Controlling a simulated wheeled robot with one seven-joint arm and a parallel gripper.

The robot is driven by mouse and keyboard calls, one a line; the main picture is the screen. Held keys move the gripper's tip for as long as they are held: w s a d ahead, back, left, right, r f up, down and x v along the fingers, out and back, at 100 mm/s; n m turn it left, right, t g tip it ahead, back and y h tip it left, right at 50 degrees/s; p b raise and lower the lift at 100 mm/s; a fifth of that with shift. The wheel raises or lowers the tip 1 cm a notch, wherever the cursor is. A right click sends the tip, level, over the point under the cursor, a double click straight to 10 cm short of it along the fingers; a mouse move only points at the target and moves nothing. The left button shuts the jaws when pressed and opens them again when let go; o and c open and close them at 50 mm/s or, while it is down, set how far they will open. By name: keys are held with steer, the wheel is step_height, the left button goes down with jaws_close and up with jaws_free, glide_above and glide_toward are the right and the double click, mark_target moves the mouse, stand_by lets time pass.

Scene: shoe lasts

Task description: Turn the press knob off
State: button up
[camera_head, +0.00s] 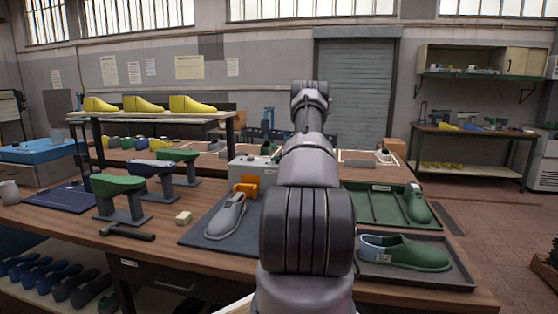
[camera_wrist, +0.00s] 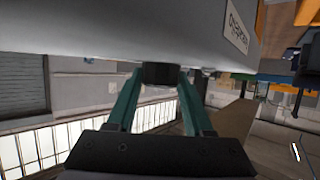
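The press is a pale grey box (camera_head: 250,168) on the far side of the middle bench, partly hidden by my arm in the head view. In the wrist view, its grey body (camera_wrist: 150,35) fills the top, with a white lettered label (camera_wrist: 237,30). The dark press knob (camera_wrist: 161,73) sticks out of the body. My gripper (camera_wrist: 161,78) has its two green fingers on either side of the knob, with no clear gap showing between them and it. The knob's marking cannot be read.
An orange piece (camera_head: 246,187) is in front of the press, near a grey shoe (camera_head: 227,216) on a dark mat (camera_head: 200,236). Green shoes lie in trays (camera_head: 455,272) at the right. Green lasts on stands (camera_head: 122,200) and a hammer (camera_head: 127,233) are at the left.

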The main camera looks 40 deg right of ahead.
steer(key=o, duration=0.3)
steer(key=shift+s, duration=0.1)
steer(key=v, duration=1)
steer(key=shift+s, duration=0.25)
